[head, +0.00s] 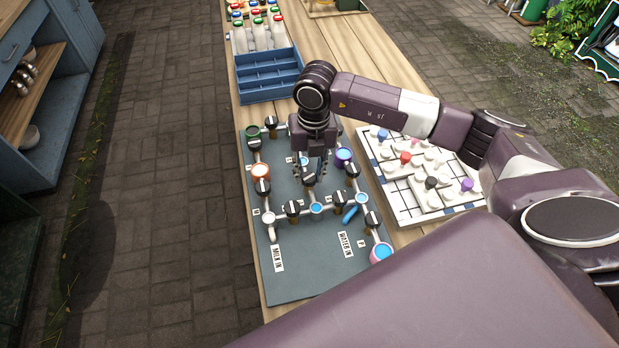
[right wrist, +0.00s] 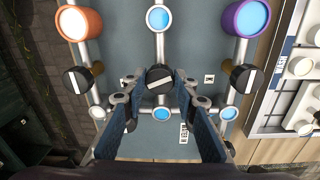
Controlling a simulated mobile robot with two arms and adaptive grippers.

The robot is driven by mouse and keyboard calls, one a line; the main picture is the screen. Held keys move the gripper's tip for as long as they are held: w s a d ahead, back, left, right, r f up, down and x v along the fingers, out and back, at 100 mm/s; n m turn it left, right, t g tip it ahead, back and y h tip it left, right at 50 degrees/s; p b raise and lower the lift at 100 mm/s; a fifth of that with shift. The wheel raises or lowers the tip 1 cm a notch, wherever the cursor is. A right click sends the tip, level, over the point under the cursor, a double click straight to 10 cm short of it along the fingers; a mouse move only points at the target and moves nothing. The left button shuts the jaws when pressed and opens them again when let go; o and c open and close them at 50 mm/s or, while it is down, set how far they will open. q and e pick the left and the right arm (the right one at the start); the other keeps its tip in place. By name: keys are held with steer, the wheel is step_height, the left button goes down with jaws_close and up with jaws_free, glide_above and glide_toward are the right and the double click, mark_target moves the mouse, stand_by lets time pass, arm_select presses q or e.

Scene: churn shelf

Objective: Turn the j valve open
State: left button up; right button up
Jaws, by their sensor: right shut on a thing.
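A blue-grey valve board (head: 300,275) lies on the wooden table, with pipes, coloured cups and several black valve knobs on it. My right gripper (head: 316,172) points down over the middle of the board. In the right wrist view my right gripper (right wrist: 160,84) is shut on a black valve knob (right wrist: 160,76), a finger on each side. The knob's white line lies nearly level across the picture, slightly tilted. The knob sits on the middle pipe, below a blue-filled cup (right wrist: 158,18). Small letter tags flank it; I cannot read them surely. My left gripper is not in view.
Other black knobs (right wrist: 77,79) and (right wrist: 243,78) stand to either side of the held one. A white board with coloured pegs (head: 440,205) lies to the right. A blue crate (head: 268,82) and bottles stand behind. The board's front part is clear.

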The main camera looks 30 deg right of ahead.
mark_target(309, 174)
steer(key=n+b, duration=0.8)
steer(key=shift+w+f, duration=0.15)
steer(key=shift+f, duration=0.05)
steer(key=n+b, duration=0.3)
steer(key=n, duration=0.1)
steer(key=shift+r+g, duration=0.1)
steer(key=shift+g, duration=0.2)
steer(key=shift+r+n+b, duration=0.1)
steer(key=shift+n+b, duration=0.6)
steer(key=shift+b, duration=0.05)
steer(key=shift+r, duration=0.1)
steer(key=o, duration=1.2)
steer(key=shift+c, duration=0.2)
step_height(309, 174, up, 12)
steer(key=shift+w, duration=0.15)
steer(key=shift+d, duration=0.1)
